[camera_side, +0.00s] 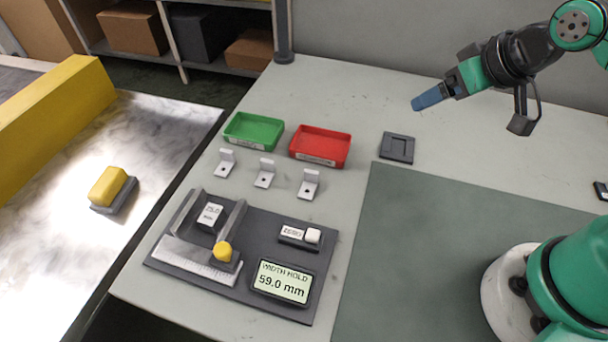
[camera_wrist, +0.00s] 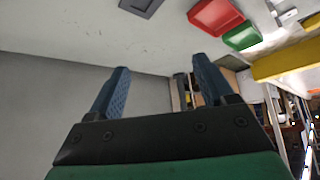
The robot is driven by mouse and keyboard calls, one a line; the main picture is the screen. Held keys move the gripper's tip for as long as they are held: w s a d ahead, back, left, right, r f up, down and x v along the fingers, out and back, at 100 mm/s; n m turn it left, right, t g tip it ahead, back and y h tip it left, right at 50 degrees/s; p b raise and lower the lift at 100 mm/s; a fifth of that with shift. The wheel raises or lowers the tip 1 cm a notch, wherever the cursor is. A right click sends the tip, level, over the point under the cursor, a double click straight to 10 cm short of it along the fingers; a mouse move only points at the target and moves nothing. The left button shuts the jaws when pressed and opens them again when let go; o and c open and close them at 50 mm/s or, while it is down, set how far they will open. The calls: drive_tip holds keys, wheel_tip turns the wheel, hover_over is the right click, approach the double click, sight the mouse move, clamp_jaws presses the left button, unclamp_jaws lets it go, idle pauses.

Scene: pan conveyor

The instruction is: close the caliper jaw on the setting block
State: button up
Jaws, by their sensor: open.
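The caliper (camera_side: 197,262) lies on a dark base plate at the front left of the table, with a ruled scale and two upright jaws. The setting block (camera_side: 210,215), dark with a white labelled top, sits between the jaws. The sliding jaw (camera_side: 236,219) carries a yellow knob (camera_side: 223,252) and stands apart from the block on its right. The display (camera_side: 283,281) reads "WIDTH HOLD 59.0 mm". My gripper (camera_side: 418,104) is high at the upper right, far from the caliper. In the wrist view my gripper (camera_wrist: 160,82) is open, with nothing between its blue fingers.
A "ZERO" button (camera_side: 313,235) is on the base plate. Three angle brackets (camera_side: 265,174) stand behind the caliper. Behind them are a green tray (camera_side: 253,131), a red tray (camera_side: 320,146) and a dark square holder (camera_side: 397,147). A yellow block (camera_side: 108,186) rests on the conveyor at left.

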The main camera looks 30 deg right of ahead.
drive_tip(key=shift+c, duration=0.2)
drive_tip(key=shift+a, duration=0.2)
drive_tip(key=c, duration=0.4)
drive_tip(key=a+n, duration=0.2)
drive_tip(key=a+n+y, duration=0.1)
drive_tip(key=a+n, duration=0.1)
drive_tip(key=shift+a+n+g+y, duration=0.2)
drive_tip(key=shift+n+g+y, duration=0.1)
drive_tip(key=c, duration=0.7)
drive_tip(key=s+a+n+g+y, duration=0.1)
drive_tip(key=s+a+n+y, duration=0.1)
drive_tip(key=a+n, duration=0.6)
drive_tip(key=shift+a+g+y, duration=0.15)
drive_tip(key=shift+g+y, duration=0.15)
drive_tip(key=shift+y, duration=0.1)
drive_tip(key=n+g+y, duration=0.2)
drive_tip(key=n+g, duration=0.1)
drive_tip(key=n, duration=0.9)
approach(259, 267)
drive_tip(key=a+f, duration=0.4)
drive_tip(key=shift+s+f, duration=0.1)
drive_tip(key=shift+s, duration=0.05)
drive_tip(key=shift+w+a+f, duration=0.1)
drive_tip(key=shift+w+a, duration=0.55)
drive_tip(key=shift+w, duration=0.3)
drive_tip(key=shift+w+a+f, duration=0.1)
drive_tip(key=shift+w+a, duration=0.3)
drive_tip(key=shift+w, duration=0.2)
